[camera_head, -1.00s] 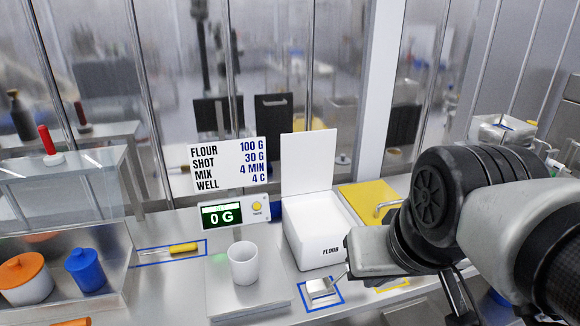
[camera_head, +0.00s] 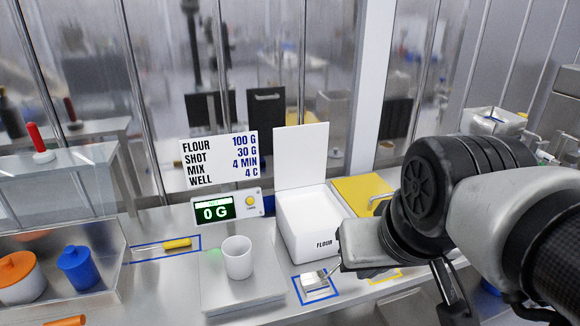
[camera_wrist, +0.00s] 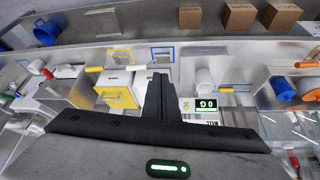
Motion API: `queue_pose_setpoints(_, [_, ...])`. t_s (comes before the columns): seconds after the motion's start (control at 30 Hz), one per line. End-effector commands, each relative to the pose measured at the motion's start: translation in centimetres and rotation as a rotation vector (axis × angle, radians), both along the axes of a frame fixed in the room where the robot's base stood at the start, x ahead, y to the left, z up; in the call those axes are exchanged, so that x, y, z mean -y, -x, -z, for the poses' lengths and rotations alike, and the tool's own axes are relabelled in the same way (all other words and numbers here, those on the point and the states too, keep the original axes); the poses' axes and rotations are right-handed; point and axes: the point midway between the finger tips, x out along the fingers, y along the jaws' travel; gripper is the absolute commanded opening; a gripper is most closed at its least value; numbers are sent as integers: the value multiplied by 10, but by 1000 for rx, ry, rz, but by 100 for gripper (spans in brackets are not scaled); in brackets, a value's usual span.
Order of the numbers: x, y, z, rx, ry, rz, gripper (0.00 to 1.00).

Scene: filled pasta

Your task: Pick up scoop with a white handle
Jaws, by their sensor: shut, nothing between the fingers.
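A small metal scoop (camera_head: 314,283) lies in a blue outlined square in front of the white flour bin in the head view. In the head view my arm is at the right and the fingertips cannot be made out.
The flour bin (camera_head: 308,228) stands with its lid up beside a yellow-lidded bin (camera_head: 360,196). A white cup (camera_head: 237,258) stands on the scale left of the scoop. A yellow-handled tool (camera_head: 178,244) lies further left, near a blue pot (camera_head: 76,268).

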Motion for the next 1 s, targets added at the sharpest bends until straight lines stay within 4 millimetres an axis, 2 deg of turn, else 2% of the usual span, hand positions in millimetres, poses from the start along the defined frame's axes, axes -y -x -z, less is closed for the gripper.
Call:
queue_pose_setpoints(0.13, [0, 0, 0, 0, 0, 0, 0])
queue_pose_setpoints(0.17, [0, 0, 0, 0, 0, 0, 3])
queue_pose_setpoints(0.27, [0, -3, 1, -9, 16, -20, 20])
queue_pose_setpoints(0.37, [0, -17, 5, -50, 84, -101, 37])
queue_pose_setpoints(0.47, [-2, -43, 14, -126, 205, -264, 54])
queue_pose_setpoints(0.57, [-8, -79, 28, -218, 345, -484, 70])
queue_pose_setpoints(0.67, [-18, -117, 49, -309, 470, -715, 70])
queue_pose_setpoints(0.8, [-39, -170, 91, -432, 613, -1045, 70])
queue_pose_setpoints(0.9, [-55, -203, 127, -508, 688, -1268, 70])
queue_pose_setpoints(1.0, [-70, -227, 160, -564, 739, -1451, 70])
